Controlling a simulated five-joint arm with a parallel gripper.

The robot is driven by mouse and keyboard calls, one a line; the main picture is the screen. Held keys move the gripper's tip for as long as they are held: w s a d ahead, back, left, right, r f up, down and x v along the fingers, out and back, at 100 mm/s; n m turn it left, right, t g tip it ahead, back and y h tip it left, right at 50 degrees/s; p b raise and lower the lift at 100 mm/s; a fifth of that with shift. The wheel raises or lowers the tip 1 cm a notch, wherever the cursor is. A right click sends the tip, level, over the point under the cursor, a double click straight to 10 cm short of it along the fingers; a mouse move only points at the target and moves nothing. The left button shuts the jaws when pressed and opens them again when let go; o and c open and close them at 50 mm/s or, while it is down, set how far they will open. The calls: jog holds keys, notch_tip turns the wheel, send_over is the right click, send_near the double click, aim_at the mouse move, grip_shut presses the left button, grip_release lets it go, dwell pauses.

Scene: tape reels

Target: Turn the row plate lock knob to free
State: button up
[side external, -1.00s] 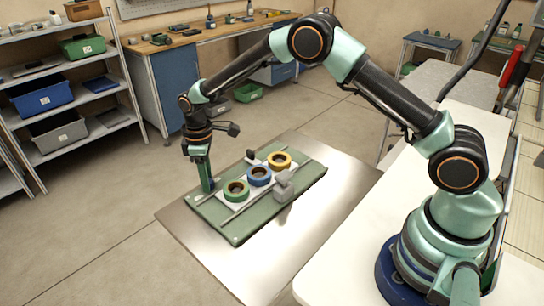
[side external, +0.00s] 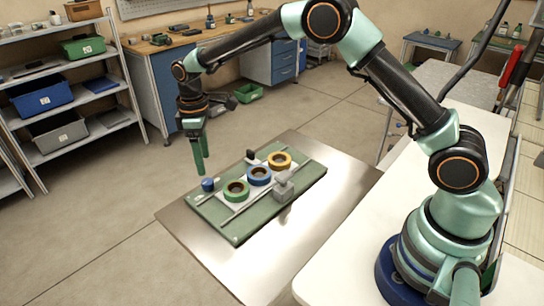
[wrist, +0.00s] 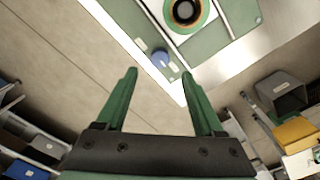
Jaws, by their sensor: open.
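The blue lock knob (side external: 207,184) stands at the left corner of the green base board (side external: 236,229). It also shows in the wrist view (wrist: 160,58), beyond my fingertips. Its turn position is too small to read.
A grey block (side external: 284,188) stands at the board's right side, and a small black part (side external: 250,155) at its back. The metal plate (side external: 190,240) around the board is clear. Shelving (side external: 90,100) with bins stands at the left, well away.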

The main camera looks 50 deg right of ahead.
notch_tip(320, 180, up, 5)
jog(key=shift+r, duration=0.15)
dwell(0.3)
jog(key=s+d+r+m+t, duration=0.35)
jog(key=s+d+r, duration=0.35)
jog(key=s+r, duration=0.4)
jog(key=s+d+m+t, duration=0.1)
jog(key=s+d+m, duration=0.1)
jog(key=s, duration=0.4)
jog(key=s+d+m+t, duration=0.1)
jog(key=s+d+m, duration=0.1)
jog(key=s, duration=0.3)
jog(key=shift+s+d+m, duration=0.3)
jog(key=shift+s+m, duration=0.1)
jog(key=shift+m, duration=0.35)
